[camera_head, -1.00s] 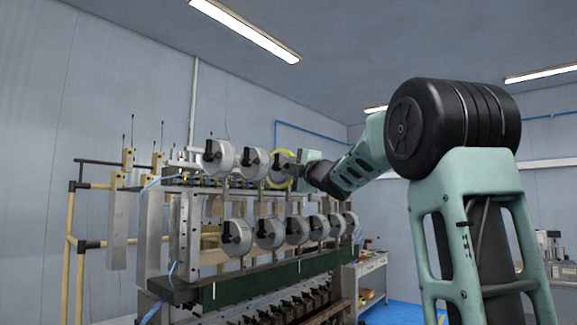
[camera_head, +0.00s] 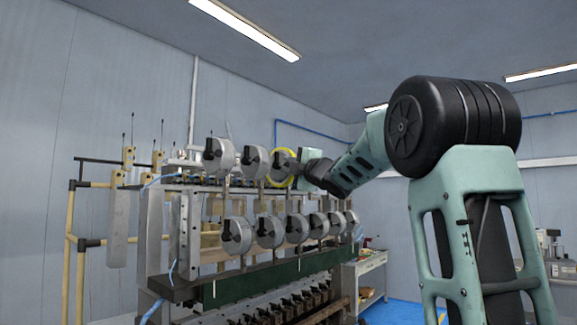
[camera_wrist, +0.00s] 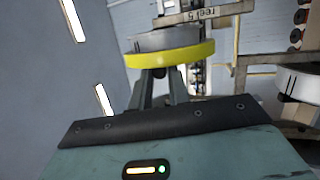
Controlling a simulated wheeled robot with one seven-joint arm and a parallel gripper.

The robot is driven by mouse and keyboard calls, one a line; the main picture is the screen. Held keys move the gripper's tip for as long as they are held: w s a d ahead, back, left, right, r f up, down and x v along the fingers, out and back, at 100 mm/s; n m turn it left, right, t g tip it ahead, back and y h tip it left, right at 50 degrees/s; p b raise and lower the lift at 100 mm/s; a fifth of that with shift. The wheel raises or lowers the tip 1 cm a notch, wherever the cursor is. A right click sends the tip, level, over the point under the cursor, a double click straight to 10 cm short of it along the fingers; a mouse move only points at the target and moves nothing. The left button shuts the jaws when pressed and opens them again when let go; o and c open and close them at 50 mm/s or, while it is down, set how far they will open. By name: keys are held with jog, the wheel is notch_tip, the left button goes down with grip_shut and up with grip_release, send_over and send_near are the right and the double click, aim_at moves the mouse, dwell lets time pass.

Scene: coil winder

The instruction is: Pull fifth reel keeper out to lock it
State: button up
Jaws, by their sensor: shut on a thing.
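The reel with the yellow rim (camera_head: 283,152) is the rightmost visible one in the upper row of the winder. In the wrist view, its yellow rim (camera_wrist: 170,56) lies just ahead of my gripper, below a label reading "reel 5" (camera_wrist: 203,15). My gripper (camera_wrist: 160,82) is shut on the small dark keeper (camera_wrist: 159,72) at the reel's face. Only a little of the keeper shows between the fingers. In the head view, my gripper (camera_head: 299,170) is at the right side of this reel and hides part of it.
Two grey reels (camera_head: 254,162) with dark keepers hang to the left in the upper row. A lower row of several reels (camera_head: 270,232) hangs beneath. In the wrist view, another reel (camera_wrist: 300,84) is close on the right. A workbench (camera_head: 366,266) stands behind.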

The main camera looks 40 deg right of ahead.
jog(key=shift+s, duration=0.3)
jog(key=shift+s+d, duration=0.1)
jog(key=shift+s, duration=0.6)
jog(key=o, duration=0.5)
jog(key=shift+s, duration=0.15)
jog(key=shift+o, duration=0.2)
jog(key=r+b+v, duration=0.1)
jog(key=v, duration=0.6)
jog(key=shift+r+b, duration=0.3)
jog(key=shift+b, duration=0.1)
